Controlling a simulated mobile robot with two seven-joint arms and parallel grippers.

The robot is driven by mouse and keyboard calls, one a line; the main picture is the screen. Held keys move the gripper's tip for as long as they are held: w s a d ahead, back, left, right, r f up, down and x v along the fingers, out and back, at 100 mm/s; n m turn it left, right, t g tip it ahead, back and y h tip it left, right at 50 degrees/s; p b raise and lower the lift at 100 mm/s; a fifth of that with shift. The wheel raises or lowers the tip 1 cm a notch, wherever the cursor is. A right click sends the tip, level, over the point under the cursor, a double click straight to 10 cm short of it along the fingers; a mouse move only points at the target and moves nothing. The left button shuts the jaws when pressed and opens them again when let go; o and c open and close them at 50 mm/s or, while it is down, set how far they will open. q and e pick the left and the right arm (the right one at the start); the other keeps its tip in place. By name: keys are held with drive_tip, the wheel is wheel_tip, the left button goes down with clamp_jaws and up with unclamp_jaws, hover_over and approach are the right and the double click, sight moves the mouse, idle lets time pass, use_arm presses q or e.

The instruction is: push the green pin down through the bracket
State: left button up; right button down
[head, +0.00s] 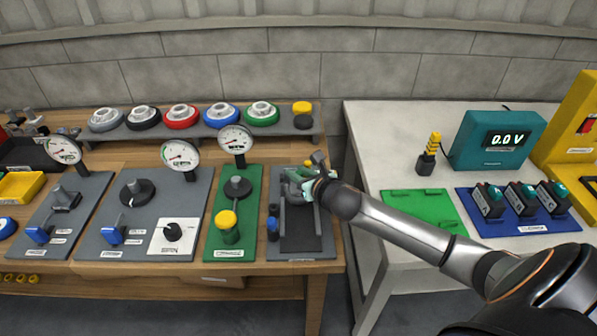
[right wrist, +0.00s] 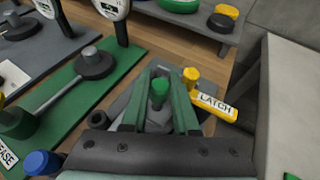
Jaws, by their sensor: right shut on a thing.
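My right gripper (head: 309,185) reaches in from the right over the dark grey panel (head: 300,243) at the right end of the wooden bench. In the right wrist view its two green fingers (right wrist: 163,92) are closed on the green pin (right wrist: 159,88), whose round top shows between them. The grey bracket (head: 289,189) stands at the panel's back, partly covered by my gripper. How deep the pin sits in the bracket is hidden. A yellow peg with a yellow LATCH tag (right wrist: 216,106) is just right of the fingers. My left gripper is not in view.
Left of the panel is a green board (head: 233,250) with a gauge and yellow knob. A shelf with coloured rings (head: 221,114) is behind. A white table (head: 380,118) lies right, across a gap.

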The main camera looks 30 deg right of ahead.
drive_tip(key=shift+f+b, duration=0.7)
drive_tip(key=shift+f, duration=0.65)
drive_tip(key=c, duration=0.7)
unclamp_jaws()
drive_tip(key=shift+o, duration=0.5)
drive_tip(key=shift+d, duration=0.1)
drive_tip(key=shift+d, duration=0.15)
drive_tip(key=v, duration=0.8)
drive_tip(key=a+p+v, duration=0.1)
drive_tip(key=v, duration=0.3)
drive_tip(key=shift+s, duration=0.25)
